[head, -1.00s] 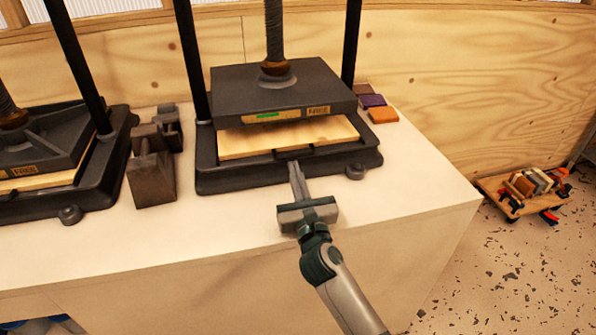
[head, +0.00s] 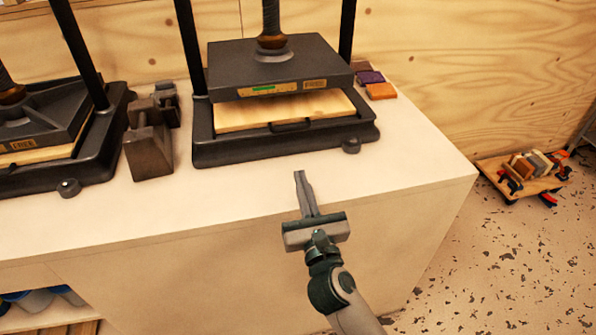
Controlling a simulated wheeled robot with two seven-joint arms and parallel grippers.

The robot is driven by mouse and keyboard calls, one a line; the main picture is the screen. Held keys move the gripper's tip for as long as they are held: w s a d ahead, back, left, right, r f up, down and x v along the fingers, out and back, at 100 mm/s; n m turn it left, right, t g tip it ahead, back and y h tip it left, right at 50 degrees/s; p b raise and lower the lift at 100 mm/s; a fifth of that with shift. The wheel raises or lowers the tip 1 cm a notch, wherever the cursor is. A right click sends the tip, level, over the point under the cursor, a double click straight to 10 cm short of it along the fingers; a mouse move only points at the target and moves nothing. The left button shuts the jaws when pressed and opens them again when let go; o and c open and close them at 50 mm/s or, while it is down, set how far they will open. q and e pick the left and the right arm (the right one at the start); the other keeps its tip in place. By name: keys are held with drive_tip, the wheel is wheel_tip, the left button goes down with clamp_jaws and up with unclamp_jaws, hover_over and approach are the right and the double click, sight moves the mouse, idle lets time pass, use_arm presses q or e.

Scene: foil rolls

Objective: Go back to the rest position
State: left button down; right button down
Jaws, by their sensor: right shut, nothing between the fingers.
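My right gripper (head: 305,192) is shut and empty. It is in the lower middle of the head view, over the front edge of the white bench (head: 262,190), apart from the press. A black press (head: 283,75) with a raised plate stands behind it. A wooden board (head: 285,108) lies under that plate, with a small dark handle at its front. My left gripper is not in view.
A second press (head: 45,130) stands at the left. Grey metal weights (head: 150,148) sit between the presses. Small coloured blocks (head: 381,91) lie right of the middle press. A low trolley (head: 525,178) with tools stands on the speckled floor. Free floor lies right of the bench.

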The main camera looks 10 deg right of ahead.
drive_tip(key=shift+s+f, duration=0.1)
drive_tip(key=shift+s, duration=0.5)
